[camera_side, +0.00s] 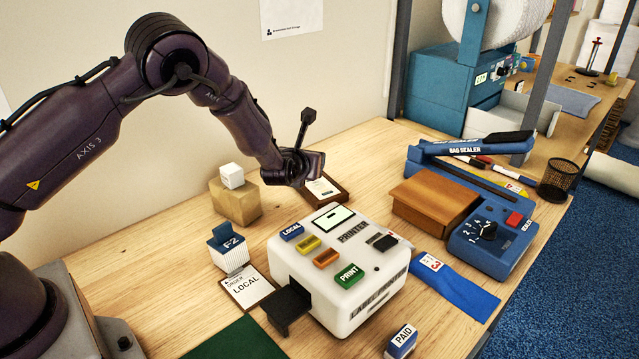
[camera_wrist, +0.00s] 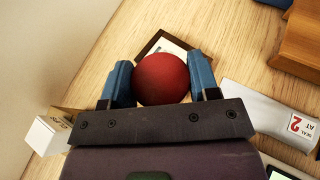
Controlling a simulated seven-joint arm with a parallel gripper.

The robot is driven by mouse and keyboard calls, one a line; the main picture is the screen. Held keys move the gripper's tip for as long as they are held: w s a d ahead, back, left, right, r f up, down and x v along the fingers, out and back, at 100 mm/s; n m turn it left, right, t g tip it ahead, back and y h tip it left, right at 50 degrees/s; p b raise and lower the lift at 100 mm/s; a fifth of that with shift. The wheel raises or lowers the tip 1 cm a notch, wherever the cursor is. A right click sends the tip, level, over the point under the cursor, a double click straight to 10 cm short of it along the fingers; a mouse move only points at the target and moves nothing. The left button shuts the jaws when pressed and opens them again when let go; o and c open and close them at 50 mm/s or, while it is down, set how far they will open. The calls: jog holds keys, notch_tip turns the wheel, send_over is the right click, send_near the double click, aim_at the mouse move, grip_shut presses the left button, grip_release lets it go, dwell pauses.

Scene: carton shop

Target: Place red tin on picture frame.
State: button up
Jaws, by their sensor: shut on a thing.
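The red tin (camera_wrist: 161,79) looks round in the wrist view and sits between the two blue fingers of my gripper (camera_wrist: 160,64). My gripper is shut on it. The picture frame (camera_wrist: 152,43), dark brown with a white sheet, lies on the bench beyond the tin and is partly hidden by it. In the side view the picture frame (camera_side: 340,199) lies behind the printer, and my gripper (camera_side: 292,169) is above and beside it. I cannot make out the tin in the side view. The gap between tin and frame is hard to judge.
A white label printer (camera_side: 352,291) stands in front of the frame. A cardboard box (camera_side: 236,207) with a white cube (camera_side: 232,175) on it is to the left. A brown wooden box (camera_side: 434,205) and a blue bag sealer (camera_side: 494,235) stand to the right.

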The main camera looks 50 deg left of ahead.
send_over(320, 195)
jog(key=f, duration=0.5)
jog(key=shift+s+f, duration=0.25)
jog(key=shift+w+f, duration=0.15)
jog(key=shift+f, duration=1.5)
jog(key=shift+f, duration=0.15)
jog(key=o, duration=1)
jog(key=shift+c, duration=0.2)
jog(key=shift+s+d+r, duration=0.4)
jog(key=shift+s+r, duration=0.2)
jog(key=shift+s+d+r, duration=0.4)
jog(key=shift+s+r, duration=0.2)
notch_tip(320, 195, up, 6)
jog(key=shift+r, duration=0.1)
